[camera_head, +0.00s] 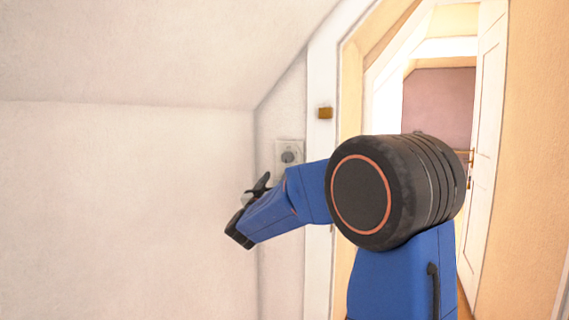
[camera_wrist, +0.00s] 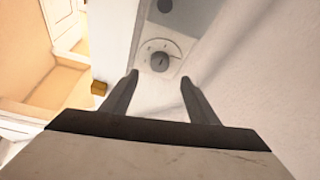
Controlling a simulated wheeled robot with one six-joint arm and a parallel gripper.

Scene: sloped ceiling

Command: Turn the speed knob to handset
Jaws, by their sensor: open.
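The speed knob (camera_head: 288,157) is a round grey dial on a pale square wall plate beside the door frame, partly covered below by my arm in the head view. In the wrist view the knob (camera_wrist: 159,62) sits on its plate beyond my fingertips, with small marks around the dial that are too small to read. My gripper (camera_wrist: 158,82) is open and empty, its two dark fingers pointing toward the plate, with the knob ahead and roughly between them. In the head view my gripper (camera_head: 255,188) is left of and below the knob. It appears apart from the knob.
A white door frame (camera_head: 323,150) with a small brass plate (camera_head: 325,113) stands right of the knob. An open white door (camera_head: 487,130) and a doorway lie further right. The left wall and sloped ceiling are bare.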

